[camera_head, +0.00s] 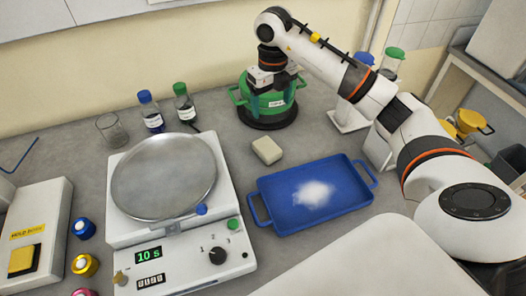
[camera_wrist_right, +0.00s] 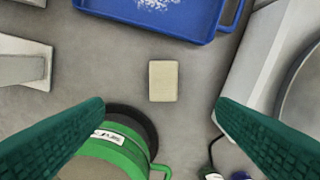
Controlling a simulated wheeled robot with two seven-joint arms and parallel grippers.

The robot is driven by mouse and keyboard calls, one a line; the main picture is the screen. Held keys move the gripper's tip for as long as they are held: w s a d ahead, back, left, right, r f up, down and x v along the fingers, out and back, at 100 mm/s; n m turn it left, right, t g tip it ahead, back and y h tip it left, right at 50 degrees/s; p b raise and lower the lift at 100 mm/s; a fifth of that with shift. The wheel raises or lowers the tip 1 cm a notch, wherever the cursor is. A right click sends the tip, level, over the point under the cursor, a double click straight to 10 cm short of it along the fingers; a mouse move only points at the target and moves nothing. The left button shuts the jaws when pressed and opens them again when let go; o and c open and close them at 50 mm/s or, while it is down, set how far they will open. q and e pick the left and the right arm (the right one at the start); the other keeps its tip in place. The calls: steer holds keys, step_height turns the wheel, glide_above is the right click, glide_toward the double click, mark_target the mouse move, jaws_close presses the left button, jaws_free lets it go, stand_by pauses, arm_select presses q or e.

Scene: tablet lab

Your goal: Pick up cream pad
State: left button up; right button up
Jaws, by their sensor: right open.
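The cream pad (camera_head: 267,150) is a small pale block lying flat on the grey bench, between the balance and the blue tray. It also shows whole in the right wrist view (camera_wrist_right: 163,81), with bare bench around it. My right gripper (camera_head: 276,88) is in front of or above the green pot, behind the pad in the head view. Its green fingers are wide apart with nothing between them. In the right wrist view the gripper (camera_wrist_right: 161,106) frames the gap just below the pad. My left gripper is not in view.
The blue tray (camera_head: 268,208) holds white powder, right of the pad. The balance (camera_head: 112,228) with its round steel pan stands left. The green pot (camera_head: 245,91) on a dark base is behind the pad. Two bottles (camera_head: 151,112) stand behind the balance. Bench around the pad is clear.

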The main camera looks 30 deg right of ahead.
step_height(320, 180, down, 3)
steer(key=b, duration=0.2)
arm_select(q)
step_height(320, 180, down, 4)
steer(key=b, duration=0.1)
arm_select(e)
steer(key=p, duration=0.2)
glide_above(267, 147)
steer(key=f, duration=0.7)
steer(key=shift+s+d+f, duration=0.1)
steer(key=shift+s+d, duration=0.05)
steer(key=shift+d, duration=0.25)
steer(key=shift+f, duration=0.55)
steer(key=f, duration=0.1)
steer(key=f+p, duration=0.1)
steer(key=f, duration=0.1)
steer(key=f+p, duration=0.1)
steer(key=shift+a+f, duration=0.2)
steer(key=shift+a, duration=0.15)
steer(key=shift+w+f, duration=0.2)
steer(key=shift+f, duration=0.2)
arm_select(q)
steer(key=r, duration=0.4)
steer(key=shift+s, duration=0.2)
arm_select(e)
steer(key=shift+c, duration=0.3)
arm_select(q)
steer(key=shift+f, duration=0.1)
arm_select(e)
steer(key=c, duration=1)
